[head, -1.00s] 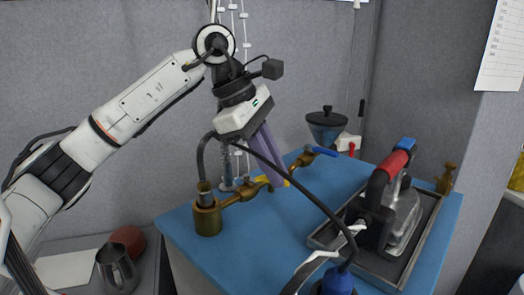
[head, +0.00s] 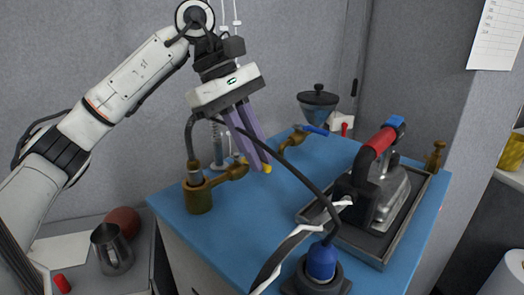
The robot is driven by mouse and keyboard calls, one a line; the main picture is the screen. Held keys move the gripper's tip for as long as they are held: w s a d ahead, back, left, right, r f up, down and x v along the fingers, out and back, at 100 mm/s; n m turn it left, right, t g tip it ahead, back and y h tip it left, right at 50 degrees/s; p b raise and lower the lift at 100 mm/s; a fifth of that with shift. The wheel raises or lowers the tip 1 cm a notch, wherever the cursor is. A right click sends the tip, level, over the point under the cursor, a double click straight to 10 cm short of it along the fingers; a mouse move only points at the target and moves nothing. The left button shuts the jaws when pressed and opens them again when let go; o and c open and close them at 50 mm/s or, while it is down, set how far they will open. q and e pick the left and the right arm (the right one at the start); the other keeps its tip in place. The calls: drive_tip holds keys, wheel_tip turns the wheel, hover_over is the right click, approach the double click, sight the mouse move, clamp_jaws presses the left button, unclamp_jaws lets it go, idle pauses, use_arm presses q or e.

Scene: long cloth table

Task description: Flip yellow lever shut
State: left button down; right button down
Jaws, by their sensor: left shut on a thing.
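The yellow lever (head: 267,168) shows only as a small tip at the ends of my left fingers; the rest is hidden behind them. It is by the brass valve (head: 230,173) on the pipe above the blue tabletop. My left gripper (head: 257,165) points down with its two long purple fingers at the lever, shut on it. The fingers cover part of the valve, so I cannot tell the lever's exact angle. My right gripper is not in view.
A blue-handled brass valve (head: 299,135) stands behind. A black hose (head: 290,165) crosses in front of the valves. A blue fitting (head: 321,261) stands at the front edge.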

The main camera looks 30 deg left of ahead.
use_arm(q)
drive_tip(key=c, duration=1.8)
unclamp_jaws()
drive_tip(key=p+v, duration=0.2)
drive_tip(key=v, duration=0.8)
drive_tip(key=shift+r, duration=0.15)
